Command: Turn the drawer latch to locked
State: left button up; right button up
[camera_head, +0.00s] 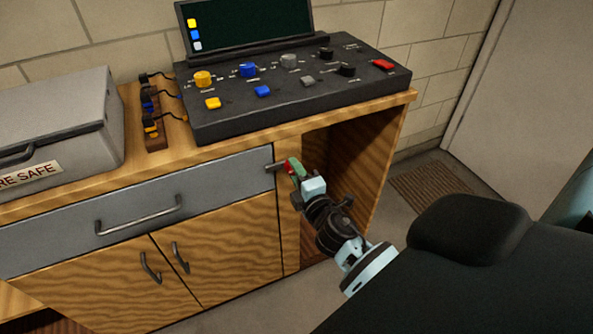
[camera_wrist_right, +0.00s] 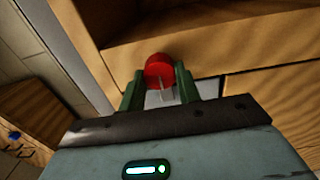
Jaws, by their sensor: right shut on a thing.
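The drawer latch (camera_head: 288,169) has a red knob and a short dark bar pointing left toward the drawer front. It sits on the wooden post at the right end of the grey drawer (camera_head: 221,175), which looks closed. My right gripper (camera_head: 296,168) reaches the latch from the right, its green fingers at the red knob. In the right wrist view the red knob (camera_wrist_right: 159,70) sits between the two green fingers of my right gripper (camera_wrist_right: 160,82), which are shut on it. The fingers partly hide the latch in the head view. My left gripper is out of view.
A black control box (camera_head: 290,103) with coloured knobs and a screen (camera_head: 247,25) stands on the wooden bench. A grey fire safe (camera_head: 60,125) is at the left. Cupboard doors (camera_head: 230,240) are below the drawer. An open bay (camera_head: 345,165) lies right of the post.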

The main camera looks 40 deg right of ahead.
jog(key=o, duration=1)
jog(key=v, duration=0.7)
jog(key=shift+s+b, duration=0.35)
jog(key=shift+s, duration=0.05)
